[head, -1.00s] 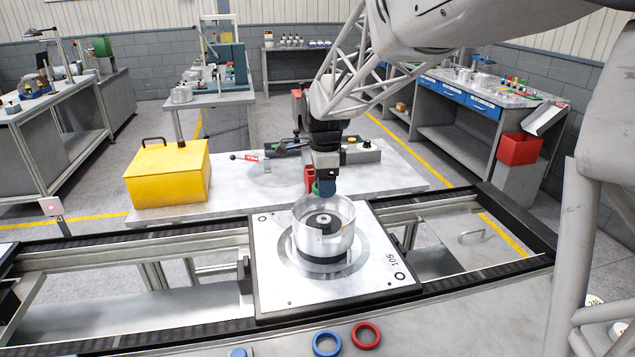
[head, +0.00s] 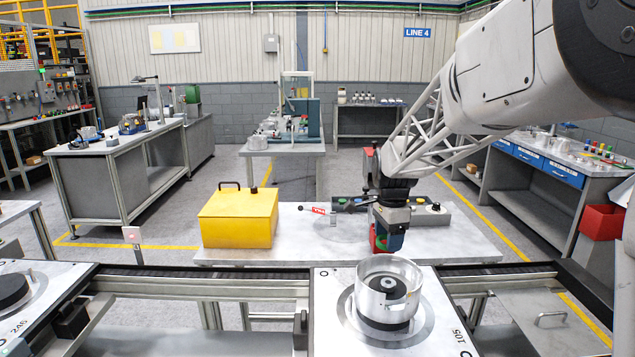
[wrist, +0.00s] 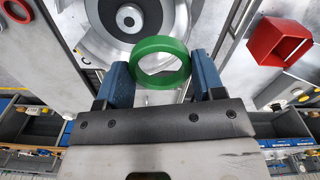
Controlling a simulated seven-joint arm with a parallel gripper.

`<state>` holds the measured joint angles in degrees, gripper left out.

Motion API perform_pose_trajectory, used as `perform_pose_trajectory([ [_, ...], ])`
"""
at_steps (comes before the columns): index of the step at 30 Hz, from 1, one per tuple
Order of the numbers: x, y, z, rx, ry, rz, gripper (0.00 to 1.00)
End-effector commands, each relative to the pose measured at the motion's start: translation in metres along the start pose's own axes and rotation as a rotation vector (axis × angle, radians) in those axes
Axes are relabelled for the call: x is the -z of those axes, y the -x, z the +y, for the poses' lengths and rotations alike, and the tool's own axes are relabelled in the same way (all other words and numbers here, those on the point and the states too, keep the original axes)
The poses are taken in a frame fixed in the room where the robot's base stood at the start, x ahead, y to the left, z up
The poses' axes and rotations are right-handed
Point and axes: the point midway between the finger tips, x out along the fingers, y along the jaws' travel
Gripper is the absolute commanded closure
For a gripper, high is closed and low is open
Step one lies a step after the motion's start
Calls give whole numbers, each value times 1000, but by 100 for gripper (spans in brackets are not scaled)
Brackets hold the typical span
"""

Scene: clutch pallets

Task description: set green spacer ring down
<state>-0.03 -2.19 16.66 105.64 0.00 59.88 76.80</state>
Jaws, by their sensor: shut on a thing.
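The green spacer ring (wrist: 160,42) is held between the blue fingertips of my gripper (wrist: 161,78) in the wrist view. In the head view my gripper (head: 389,243) hangs just behind the metal clutch drum (head: 370,300), with a bit of green showing at its tip. The drum is open-topped with a dark hub inside, and sits on the pallet marked 105 (head: 335,335). In the wrist view the drum (wrist: 88,45) lies beyond the ring, which overlaps its rim in the picture. The ring appears to be above or beside the drum, not inside it.
A yellow box (head: 238,218) stands on the grey bench behind the conveyor (head: 230,283). A red bin (wrist: 280,40) shows at the right in the wrist view. Another pallet, marked 246 (head: 45,300), is at the left. The bench between box and gripper has a lever and a button panel.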

Motion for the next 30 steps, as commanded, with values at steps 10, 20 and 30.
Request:
perform_pose_trajectory([
  [10,12,-9,-50,-1,384,-1,60],
  [20,23,-20,-96,-1,752,0,60],
  [30,33,-34,-140,-1,1120,-1,60],
])
